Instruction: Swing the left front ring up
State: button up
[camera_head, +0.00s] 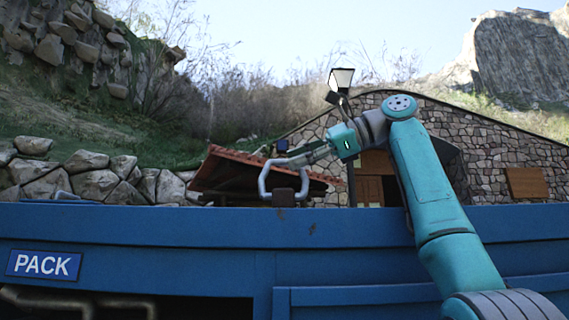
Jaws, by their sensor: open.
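A grey metal ring (263,181) shows above the top edge of the blue structure, near the middle of the picture. It stands up from a small dark bracket (284,197) on that edge. My gripper (290,158) reaches in from the right at the upper part of the ring. Its fingers are open and overlap the ring's top bar in the picture. I cannot tell whether they touch it. The fingers partly hide the ring's upper part.
The blue structure (150,225) spans the whole width, with a PACK sign (44,264) at left and a dark opening below. Behind are a red-tiled roof (225,168), a stone building (500,150) and a lamp (341,80).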

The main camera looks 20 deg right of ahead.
aim_at(284, 162)
jog(key=shift+x, duration=1.65)
grip_shut()
